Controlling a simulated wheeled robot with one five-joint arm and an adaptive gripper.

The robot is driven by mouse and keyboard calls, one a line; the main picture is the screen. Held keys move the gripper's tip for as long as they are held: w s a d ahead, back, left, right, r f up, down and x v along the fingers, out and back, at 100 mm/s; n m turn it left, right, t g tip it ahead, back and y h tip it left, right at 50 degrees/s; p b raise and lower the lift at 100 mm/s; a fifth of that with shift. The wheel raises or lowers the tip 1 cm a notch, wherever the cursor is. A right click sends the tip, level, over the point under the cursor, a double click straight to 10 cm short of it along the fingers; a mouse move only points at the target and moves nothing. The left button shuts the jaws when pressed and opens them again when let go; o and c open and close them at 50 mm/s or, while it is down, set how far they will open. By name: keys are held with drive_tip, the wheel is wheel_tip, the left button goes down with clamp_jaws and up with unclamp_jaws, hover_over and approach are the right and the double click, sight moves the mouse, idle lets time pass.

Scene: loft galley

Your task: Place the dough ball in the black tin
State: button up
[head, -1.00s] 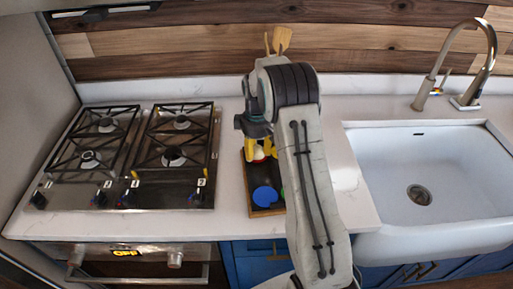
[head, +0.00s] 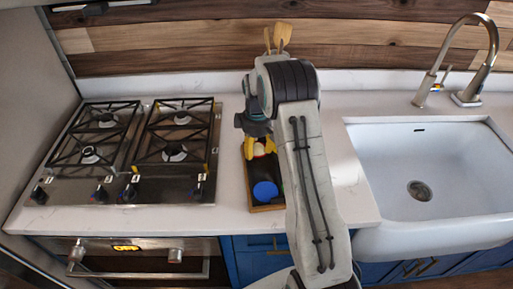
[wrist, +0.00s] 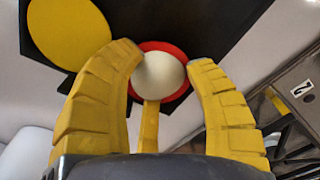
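In the wrist view a round, off-white ball (wrist: 160,73), which looks like the dough ball, sits against a red round piece (wrist: 149,46) on a dark surface. The yellow fingers of my gripper (wrist: 167,68) stand on both sides of it. The left fingertip is close to the ball or touching it, and a small gap shows on the right. In the head view my gripper (head: 260,148) is low over the tray's far end, with white and red showing at the fingers. I cannot make out a separate black tin.
The wooden-edged tray (head: 266,208) holds a blue disc (head: 265,191). A yellow disc (wrist: 65,32) lies near the ball in the wrist view. The gas stove (head: 130,150) is left, the white sink (head: 425,170) right. Utensils (head: 280,36) stand behind my arm.

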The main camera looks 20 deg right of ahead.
sight(257, 145)
drive_tip(key=shift+s+f, duration=0.2)
drive_tip(key=shift+f, duration=0.05)
drive_tip(key=shift+w+d+r, duration=0.1)
drive_tip(key=shift+w+r, duration=0.05)
drive_tip(key=shift+r, duration=0.35)
wheel_tip(257, 145, up, 9)
drive_tip(key=shift+w+b, duration=0.1)
drive_tip(key=shift+b, duration=0.25)
drive_tip(key=s+a+r+m+t+b, duration=0.25)
drive_tip(key=s+a+r, duration=0.35)
drive_tip(key=s+r, duration=0.55)
drive_tip(key=s+a+f+m+t, duration=0.1)
drive_tip(key=s+a+f, duration=0.1)
drive_tip(key=s, duration=0.7)
drive_tip(key=s+a+f+m+p, duration=0.1)
drive_tip(key=s+a+f+m, duration=0.1)
drive_tip(key=s, duration=0.7)
drive_tip(key=shift+s+a+f+t, duration=0.3)
drive_tip(key=shift+a+f+t, duration=0.05)
drive_tip(key=shift+a+f, duration=0.05)
